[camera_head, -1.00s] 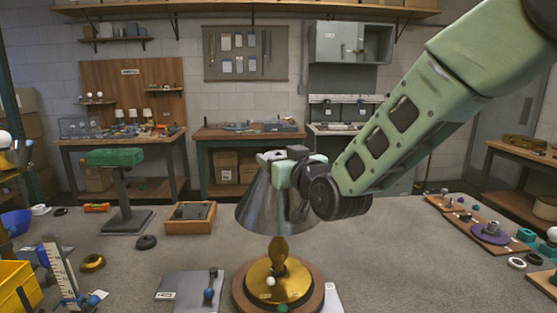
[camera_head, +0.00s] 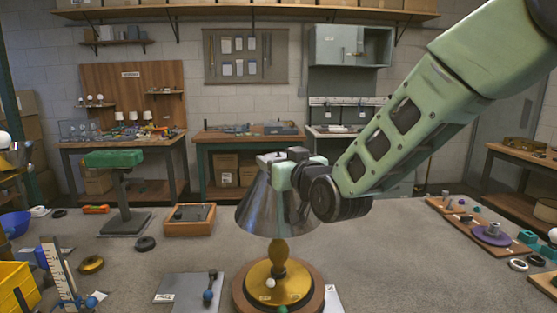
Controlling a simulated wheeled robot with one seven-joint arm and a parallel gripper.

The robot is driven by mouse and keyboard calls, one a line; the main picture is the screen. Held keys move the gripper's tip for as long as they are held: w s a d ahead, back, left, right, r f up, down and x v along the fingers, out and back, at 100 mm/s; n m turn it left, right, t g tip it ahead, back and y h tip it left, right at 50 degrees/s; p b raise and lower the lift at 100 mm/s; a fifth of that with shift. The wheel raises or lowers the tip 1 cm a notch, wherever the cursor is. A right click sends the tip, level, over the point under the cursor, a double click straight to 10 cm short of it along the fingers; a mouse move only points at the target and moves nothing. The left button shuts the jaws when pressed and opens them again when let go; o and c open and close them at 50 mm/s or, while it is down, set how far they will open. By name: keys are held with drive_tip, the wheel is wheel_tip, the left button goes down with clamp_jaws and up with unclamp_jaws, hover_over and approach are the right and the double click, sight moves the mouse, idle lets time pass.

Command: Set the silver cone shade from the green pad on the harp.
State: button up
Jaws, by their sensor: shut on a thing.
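The silver cone shade (camera_head: 262,212) sits over the top of the brass lamp stem, its wide rim down and roughly level. My gripper (camera_head: 284,165) is shut on the shade at its narrow top. The lamp's gold base (camera_head: 273,284) stands on a round wooden plinth below, with the stem (camera_head: 279,252) showing under the rim. The harp is hidden inside the shade, so I cannot tell whether the shade rests on it. The green pad (camera_head: 113,158) on its dark stand at the left is empty.
A grey plate (camera_head: 186,287) with a blue-ended part lies left of the lamp. A wooden tray (camera_head: 189,220) stands behind it. A yellow crate (camera_head: 18,288) and an upright ruler (camera_head: 60,272) are at the near left. Boards with small parts (camera_head: 485,228) lie at the right.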

idle(0.5)
idle(0.3)
drive_tip(key=o, duration=1.6)
drive_tip(key=shift+f, duration=0.1)
